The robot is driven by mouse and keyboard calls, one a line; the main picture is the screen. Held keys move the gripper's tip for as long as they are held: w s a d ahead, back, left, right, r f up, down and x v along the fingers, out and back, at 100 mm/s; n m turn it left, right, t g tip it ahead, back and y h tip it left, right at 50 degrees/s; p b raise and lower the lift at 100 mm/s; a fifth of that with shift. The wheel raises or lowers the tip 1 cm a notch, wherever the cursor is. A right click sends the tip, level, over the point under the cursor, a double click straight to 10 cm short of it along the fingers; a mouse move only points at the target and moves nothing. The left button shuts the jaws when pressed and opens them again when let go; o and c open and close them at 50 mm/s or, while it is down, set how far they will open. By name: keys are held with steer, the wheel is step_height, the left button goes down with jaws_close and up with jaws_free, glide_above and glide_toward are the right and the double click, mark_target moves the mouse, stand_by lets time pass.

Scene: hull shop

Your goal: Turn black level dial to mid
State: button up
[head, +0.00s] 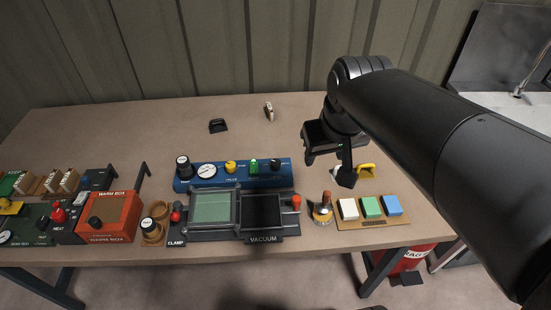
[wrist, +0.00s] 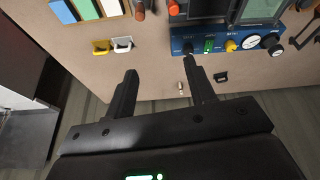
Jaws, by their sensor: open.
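A blue panel (head: 215,184) stands on the table and carries a large black dial (head: 184,168) with a pale cap at its left end. A smaller black knob (head: 275,165) is at its right end. The small labels are not legible, so I cannot tell which is the level dial or where it points. In the wrist view the panel (wrist: 219,34) is turned round, with the large dial (wrist: 276,49) at right and the small knob (wrist: 188,47) at left. My gripper (head: 328,168) is open and empty, above the table right of the panel; it also shows in the wrist view (wrist: 160,68).
In front of the panel are a clamp and vacuum unit (head: 262,234), a wooden-handled stamp (head: 323,209) and a block with white, green and blue pads (head: 372,222). A yellow handled item (head: 366,170) is near my gripper. An orange box (head: 112,217) stands left. The table's back is mostly clear.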

steer(key=w+a+f+n+g, duration=0.2)
steer(key=w+a, duration=0.1)
steer(key=w, duration=0.6)
steer(key=n+g, duration=0.2)
steer(key=n, duration=0.1)
glide_toward(276, 162)
step_height(276, 162, down, 9)
steer(key=shift+a+r, duration=0.1)
steer(key=shift+a, duration=0.1)
steer(key=shift+c, duration=0.5)
steer(key=c, duration=0.9)
steer(key=shift+o, duration=0.2)
